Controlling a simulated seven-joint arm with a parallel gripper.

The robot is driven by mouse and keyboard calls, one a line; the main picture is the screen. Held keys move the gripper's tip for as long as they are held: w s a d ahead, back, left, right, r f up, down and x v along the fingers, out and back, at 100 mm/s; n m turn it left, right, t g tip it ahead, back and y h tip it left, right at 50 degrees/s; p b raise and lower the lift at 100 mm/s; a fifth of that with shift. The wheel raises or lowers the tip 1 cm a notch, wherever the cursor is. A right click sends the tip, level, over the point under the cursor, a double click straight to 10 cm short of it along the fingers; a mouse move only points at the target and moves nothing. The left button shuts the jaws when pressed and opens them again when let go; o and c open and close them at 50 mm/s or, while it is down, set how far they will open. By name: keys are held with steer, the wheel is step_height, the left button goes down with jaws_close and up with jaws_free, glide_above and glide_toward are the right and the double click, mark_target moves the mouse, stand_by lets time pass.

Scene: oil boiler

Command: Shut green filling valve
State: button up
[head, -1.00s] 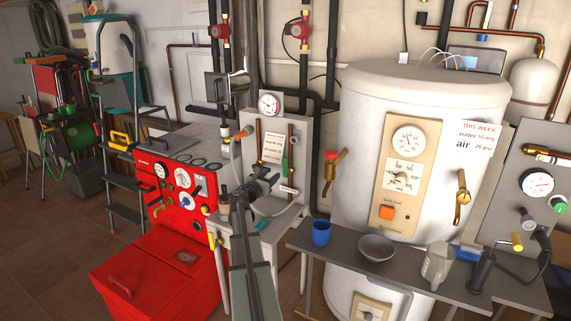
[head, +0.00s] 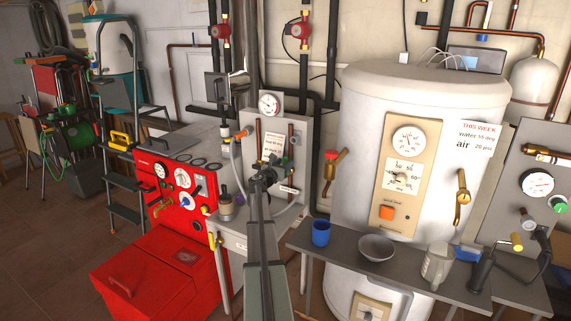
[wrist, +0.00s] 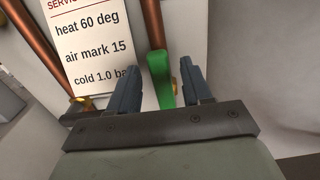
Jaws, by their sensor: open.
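The green filling valve is a slim green handle (wrist: 160,78) on a copper pipe in front of the pale panel. In the wrist view it lies between the two fingers of my gripper (wrist: 161,66). The fingers are open, one on each side of it. I cannot tell whether either finger touches it. In the head view my gripper (head: 268,172) is in front of the panel (head: 240,150), and only a small part of the green handle (head: 284,161) shows beside it.
A printed service sheet (wrist: 93,45) hangs left of the handle, with copper pipes beside it. A gauge (head: 268,103) is above. A red boiler (head: 180,200) stands left, a white tank (head: 350,120) right. A blue cup (head: 320,232) and a bowl (head: 376,247) stand on the bench.

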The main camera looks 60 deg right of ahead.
steer(key=shift+d, duration=1.05)
jaws_close()
